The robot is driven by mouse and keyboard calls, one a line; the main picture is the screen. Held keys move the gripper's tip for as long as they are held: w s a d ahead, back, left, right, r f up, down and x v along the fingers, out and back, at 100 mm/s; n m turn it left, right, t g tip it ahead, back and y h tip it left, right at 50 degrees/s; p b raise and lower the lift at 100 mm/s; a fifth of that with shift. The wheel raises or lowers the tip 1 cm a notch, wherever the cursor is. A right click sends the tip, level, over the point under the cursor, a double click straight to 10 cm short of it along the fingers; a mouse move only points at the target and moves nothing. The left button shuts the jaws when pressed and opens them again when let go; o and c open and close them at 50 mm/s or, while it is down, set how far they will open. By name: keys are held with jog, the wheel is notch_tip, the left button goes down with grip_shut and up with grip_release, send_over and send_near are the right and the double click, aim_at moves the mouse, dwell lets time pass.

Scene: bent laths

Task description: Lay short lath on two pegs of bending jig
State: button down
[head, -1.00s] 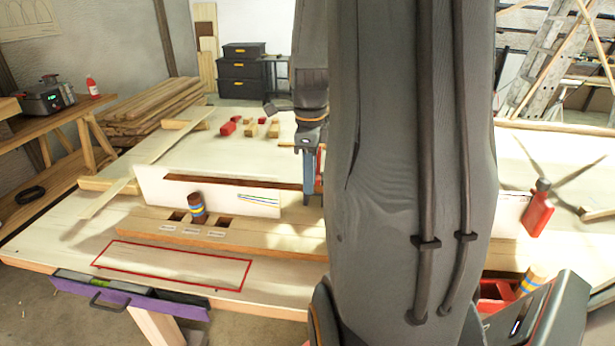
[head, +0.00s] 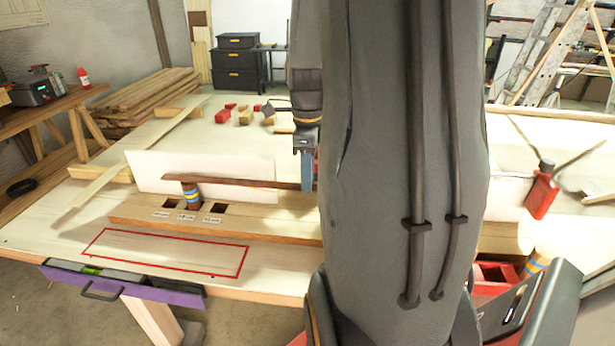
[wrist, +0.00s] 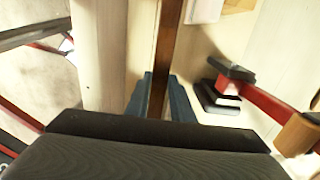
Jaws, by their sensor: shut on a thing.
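The short lath (head: 235,182) is a thin dark brown strip. My gripper (head: 307,172) is shut on its right part, and in the wrist view the lath (wrist: 166,50) runs between the blue fingers (wrist: 161,98). The bending jig (head: 145,218) is a long wooden board with square holes and small labels. A striped peg (head: 191,194) stands upright in a hole at its left. The lath's left end lies at the peg's top in the picture; I cannot tell if they touch. My arm hides the jig's right part and any peg there.
A white panel (head: 150,165) stands behind the jig. A red-outlined area (head: 165,250) lies clear in front, above an open purple drawer (head: 125,288). Red and wooden blocks (head: 245,117) lie at the back. A striped cylinder (head: 536,263) and a red tool (head: 541,193) are at right.

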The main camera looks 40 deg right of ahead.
jog(key=shift+f, duration=0.55)
jog(key=c, duration=1.3)
grip_release()
jog(key=shift+r, duration=0.15)
jog(key=shift+r+p, duration=2.3)
jog(key=shift+r, duration=0.6)
notch_tip(320, 180, up, 7)
jog(key=p, duration=0.5)
